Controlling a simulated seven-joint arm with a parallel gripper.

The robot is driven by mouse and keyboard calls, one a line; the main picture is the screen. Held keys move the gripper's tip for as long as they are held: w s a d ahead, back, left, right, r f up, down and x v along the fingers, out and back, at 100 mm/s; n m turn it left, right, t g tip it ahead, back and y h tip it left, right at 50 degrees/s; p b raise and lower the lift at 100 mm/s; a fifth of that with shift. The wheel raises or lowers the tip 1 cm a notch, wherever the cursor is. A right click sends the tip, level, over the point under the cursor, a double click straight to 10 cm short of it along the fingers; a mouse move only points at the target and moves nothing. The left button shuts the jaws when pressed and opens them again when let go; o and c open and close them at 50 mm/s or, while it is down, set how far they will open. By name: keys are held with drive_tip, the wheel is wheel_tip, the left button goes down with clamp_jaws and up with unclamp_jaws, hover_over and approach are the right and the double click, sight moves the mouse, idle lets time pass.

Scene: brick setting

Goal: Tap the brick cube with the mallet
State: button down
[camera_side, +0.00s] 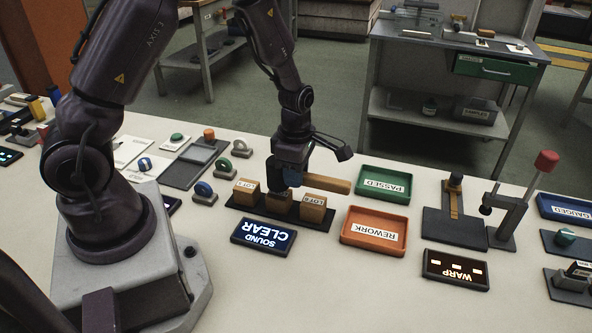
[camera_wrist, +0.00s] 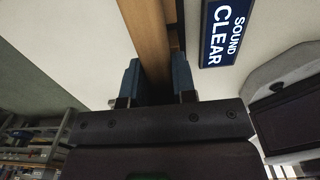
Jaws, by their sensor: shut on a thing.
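My gripper (camera_side: 289,180) is shut on the wooden mallet (camera_side: 328,184), just above a row of brick cubes. The handle sticks out to the right over the right cube (camera_side: 313,208). The left cube (camera_side: 246,193) stands clear, and the middle cube (camera_side: 279,204) is right under my gripper and partly covered by it. I cannot tell whether the mallet touches a cube. In the wrist view the handle (camera_wrist: 148,35) runs between the two blue fingers of my gripper (camera_wrist: 157,80). The mallet's head cannot be made out.
The cubes stand on a black tray (camera_side: 236,205). In front is a display (camera_side: 263,238) reading "SOUND CLEAR". An orange "REWORK" tray (camera_side: 374,246) and a green "PASSED" tray (camera_side: 384,197) are to the right, with a "WARP" display (camera_side: 455,280) further right. Small round tools stand behind left.

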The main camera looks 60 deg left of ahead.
drive_tip(key=shift+f, duration=0.1)
drive_tip(key=shift+f, duration=0.9)
drive_tip(key=shift+r, duration=0.1)
drive_tip(key=shift+r, duration=3.45)
